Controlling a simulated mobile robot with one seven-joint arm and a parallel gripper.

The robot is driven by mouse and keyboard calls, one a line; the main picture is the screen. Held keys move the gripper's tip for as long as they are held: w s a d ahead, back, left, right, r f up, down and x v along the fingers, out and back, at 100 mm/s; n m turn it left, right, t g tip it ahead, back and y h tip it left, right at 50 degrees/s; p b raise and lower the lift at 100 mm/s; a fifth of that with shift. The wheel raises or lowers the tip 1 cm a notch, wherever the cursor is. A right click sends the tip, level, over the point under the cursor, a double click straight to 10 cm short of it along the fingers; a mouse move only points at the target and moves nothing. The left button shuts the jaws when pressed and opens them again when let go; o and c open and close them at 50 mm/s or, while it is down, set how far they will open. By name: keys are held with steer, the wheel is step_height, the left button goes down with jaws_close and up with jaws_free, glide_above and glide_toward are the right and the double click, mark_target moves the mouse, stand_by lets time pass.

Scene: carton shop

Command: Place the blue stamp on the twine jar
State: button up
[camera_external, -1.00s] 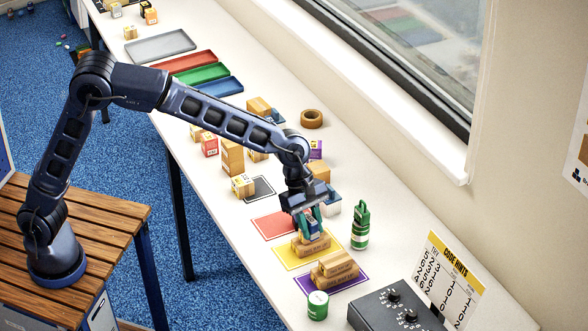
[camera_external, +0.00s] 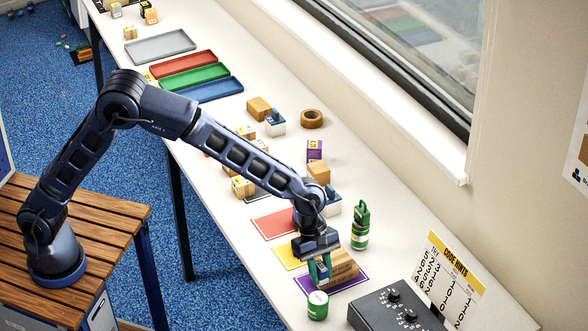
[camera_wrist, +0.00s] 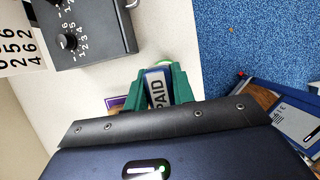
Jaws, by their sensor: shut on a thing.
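The gripper also shows in the wrist view (camera_wrist: 160,93). In the external view the stamp (camera_external: 321,270) shows only partly between the fingers. A short green jar with a pale label (camera_external: 318,307), which looks like the twine jar, stands just below the gripper in the picture, near the front table edge. The stamp appears above and apart from it, though the exact gap is hard to tell. In the wrist view the stamp mostly hides it.
Brown blocks (camera_external: 343,266) sit on a purple mat (camera_external: 350,283) right beside the gripper. A taller green container (camera_external: 360,226) stands behind. A dark box with knobs (camera_external: 395,310) is to the right. Yellow (camera_external: 286,256) and red (camera_external: 272,225) mats lie to the left.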

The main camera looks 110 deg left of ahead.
steer(key=shift+f, duration=3.45)
steer(key=shift+f, duration=0.1)
steer(key=o, duration=1)
